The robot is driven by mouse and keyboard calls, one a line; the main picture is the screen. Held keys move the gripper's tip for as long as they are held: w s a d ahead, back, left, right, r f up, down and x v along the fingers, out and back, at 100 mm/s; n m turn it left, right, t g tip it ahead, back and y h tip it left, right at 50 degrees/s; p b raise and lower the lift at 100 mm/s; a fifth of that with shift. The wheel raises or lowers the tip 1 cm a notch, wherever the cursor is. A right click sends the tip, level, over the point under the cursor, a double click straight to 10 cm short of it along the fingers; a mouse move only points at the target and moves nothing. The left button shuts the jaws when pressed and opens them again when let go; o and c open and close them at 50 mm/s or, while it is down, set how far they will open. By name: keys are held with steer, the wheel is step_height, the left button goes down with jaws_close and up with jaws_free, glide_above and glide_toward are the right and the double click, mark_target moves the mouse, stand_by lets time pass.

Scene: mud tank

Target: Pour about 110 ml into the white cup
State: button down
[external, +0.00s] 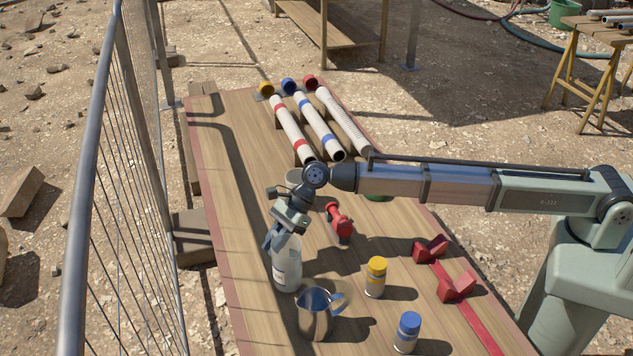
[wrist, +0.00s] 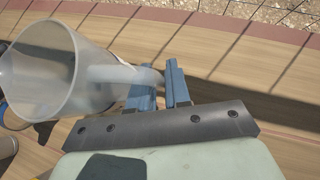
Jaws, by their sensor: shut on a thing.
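My gripper (external: 272,241) is shut on the handle of a translucent whitish jug (external: 287,270). The jug looks upright, on or just above the table; I cannot tell which. In the wrist view the jug (wrist: 40,70) is at the left, its handle running between my blue fingertips (wrist: 161,84). Its liquid level cannot be made out. A pale round vessel (external: 293,176) is partly hidden behind my wrist; I cannot tell whether it is the white cup. A shiny metal pitcher (external: 314,318) with a handle stands close in front of the jug.
A yellow-capped bottle (external: 376,280) and a blue-capped bottle (external: 406,335) stand right of the pitcher. A red tool (external: 341,224) lies behind them. Red V-blocks (external: 457,288) are at the right edge. Striped tubes (external: 318,130) lie at the back. A metal fence (external: 110,140) runs along the left.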

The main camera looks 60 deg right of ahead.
stand_by(0.3)
steer(key=shift+r, duration=2.35)
steer(key=shift+w+d+r, duration=0.1)
steer(key=shift+w+r, duration=0.05)
steer(key=shift+w, duration=0.05)
steer(key=w+d+n+g, duration=0.1)
steer(key=w+d, duration=1.2)
steer(key=d, duration=0.4)
steer(key=w+d+n+g, duration=0.2)
steer(key=w+d, duration=1.2)
steer(key=d, duration=0.2)
steer(key=shift+y, duration=0.3)
steer(key=shift+s+f, duration=0.2)
steer(key=shift+f, duration=2.35)
